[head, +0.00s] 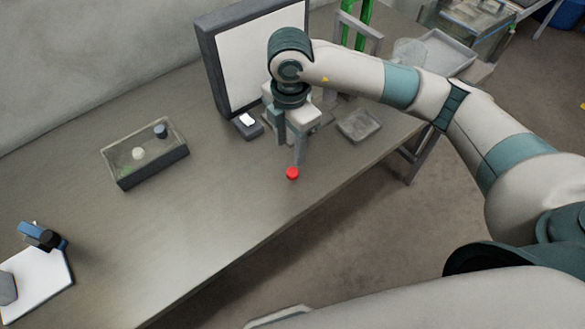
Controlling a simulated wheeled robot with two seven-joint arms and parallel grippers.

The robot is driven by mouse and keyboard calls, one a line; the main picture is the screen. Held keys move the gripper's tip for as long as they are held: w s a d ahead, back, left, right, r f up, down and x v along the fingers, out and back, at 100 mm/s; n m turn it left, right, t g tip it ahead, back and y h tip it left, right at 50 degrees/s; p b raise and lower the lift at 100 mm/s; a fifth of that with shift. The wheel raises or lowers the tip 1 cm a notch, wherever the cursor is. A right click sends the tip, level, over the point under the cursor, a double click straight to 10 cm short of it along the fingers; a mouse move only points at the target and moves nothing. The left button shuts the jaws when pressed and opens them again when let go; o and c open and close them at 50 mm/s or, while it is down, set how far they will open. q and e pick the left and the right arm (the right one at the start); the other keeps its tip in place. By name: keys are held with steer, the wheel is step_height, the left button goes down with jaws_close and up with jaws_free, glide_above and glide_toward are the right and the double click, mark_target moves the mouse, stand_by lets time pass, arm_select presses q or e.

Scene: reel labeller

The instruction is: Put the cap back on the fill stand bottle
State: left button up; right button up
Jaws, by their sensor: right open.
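A small round red cap (292,173) is near the front edge of the table (205,215). My right gripper (289,154) points down just behind the cap, with its fingers apart. The nearer finger ends close to the cap; whether they touch is not clear. I see nothing between the fingers. I cannot make out the fill stand bottle; my right gripper and wrist cover part of the table there. My left gripper is out of view.
A dark-framed white panel (262,60) stands behind my gripper. A small dark block with a white top (247,121) and a shallow grey tray (359,125) flank the gripper. A clear-walled box (150,172) lies left. A blue clamp-like device (42,237) is far left. The table's middle is clear.

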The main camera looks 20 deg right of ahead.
glide_above(293, 172)
steer(key=shift+w+a+f+p, duration=0.15)
steer(key=shift+f+p, duration=0.1)
steer(key=shift+f, duration=0.8)
steer(key=shift+a+f+p, duration=0.15)
steer(key=shift+f+p, duration=0.05)
steer(key=shift+f, duration=0.8)
steer(key=shift+d+f+p, duration=0.2)
steer(key=shift+f+p, duration=0.4)
steer(key=shift+p, duration=0.1)
step_height(293, 172, down, 3)
steer(key=shift+d+p, duration=0.1)
steer(key=shift+p, duration=0.6)
steer(key=shift+f, duration=0.5)
steer(key=c, duration=1.1)
